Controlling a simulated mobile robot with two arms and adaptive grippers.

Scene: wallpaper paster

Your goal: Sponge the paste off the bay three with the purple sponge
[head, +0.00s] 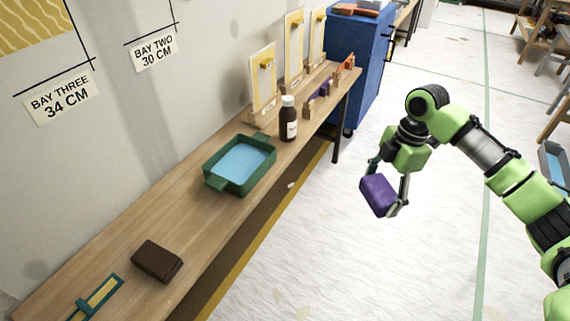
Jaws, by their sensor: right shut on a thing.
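The purple sponge (378,195) is a small block held in the air over the floor, to the right of the bench. My right gripper (387,192) is shut on it, with a finger on either side. The bay three sign (61,96), reading 34 CM, is on the grey wall at the upper left. Above it a patch of yellow patterned wallpaper (28,27) shows, cut off by the picture's edge. I cannot make out paste on it. My left gripper is out of view.
The wooden bench (205,225) runs along the wall. On it are a green tray of blue liquid (240,163), a dark bottle (288,119), a brown block (157,261) and a green-framed tool (97,297). Sample boards (263,77) and a blue cabinet (358,60) stand farther back.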

